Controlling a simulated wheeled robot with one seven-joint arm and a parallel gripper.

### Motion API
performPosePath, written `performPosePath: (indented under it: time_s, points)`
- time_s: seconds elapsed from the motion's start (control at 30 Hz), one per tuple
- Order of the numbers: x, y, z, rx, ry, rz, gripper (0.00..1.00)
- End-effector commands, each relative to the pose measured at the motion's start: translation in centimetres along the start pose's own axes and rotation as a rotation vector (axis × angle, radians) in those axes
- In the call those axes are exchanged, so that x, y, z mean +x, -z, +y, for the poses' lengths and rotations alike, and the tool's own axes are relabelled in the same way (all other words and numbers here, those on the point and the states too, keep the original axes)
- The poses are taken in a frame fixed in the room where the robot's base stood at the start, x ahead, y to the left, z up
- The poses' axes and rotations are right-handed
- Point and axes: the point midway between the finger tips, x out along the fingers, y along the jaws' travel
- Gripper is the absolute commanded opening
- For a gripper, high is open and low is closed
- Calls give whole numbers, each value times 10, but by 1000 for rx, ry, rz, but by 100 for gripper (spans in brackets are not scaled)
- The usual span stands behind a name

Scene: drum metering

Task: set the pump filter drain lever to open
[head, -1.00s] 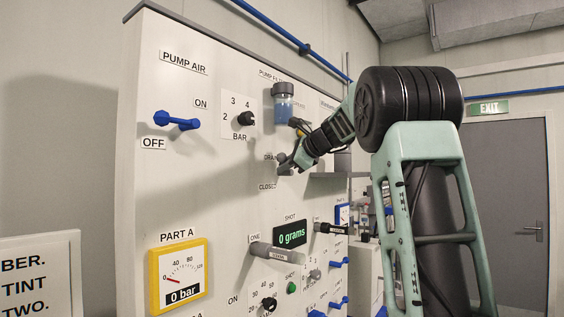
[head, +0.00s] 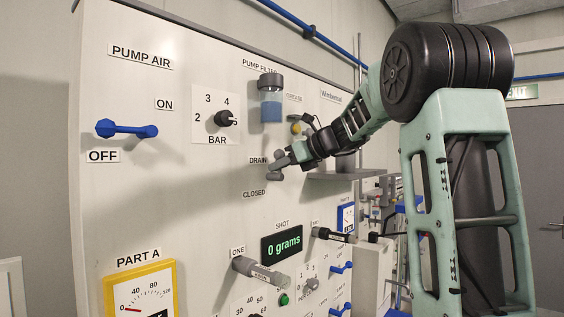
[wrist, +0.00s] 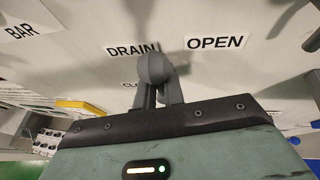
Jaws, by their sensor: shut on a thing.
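The pump filter drain lever (head: 274,176) is a grey handle on the white panel. It sits below the clear pump filter bowl (head: 271,108), between the DRAIN label (head: 258,161) and the CLOSED label (head: 255,193). My gripper (head: 287,161) is at the lever and shut on it. In the wrist view the grey lever (wrist: 154,68) rises from the jaws, with DRAIN (wrist: 132,49) to its left and the OPEN label (wrist: 215,42) to its right. The jaws hide part of the handle, so its exact angle is hard to tell.
The blue pump air lever (head: 128,130) and a black pressure knob (head: 225,118) are to the left. A grey shelf (head: 345,175) juts out right of my gripper. The 0 grams display (head: 283,243) and a grey cylinder (head: 260,272) are below.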

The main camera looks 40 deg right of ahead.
Motion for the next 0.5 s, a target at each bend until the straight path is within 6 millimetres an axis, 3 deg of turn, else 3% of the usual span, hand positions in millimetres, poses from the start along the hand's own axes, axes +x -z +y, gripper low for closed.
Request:
performPosePath:
  time_s: [0.03,0.5]
  points:
    - [-2,-10,2,4,-4,-19,0]
    - [-2,-10,1,28,-10,-25,0]
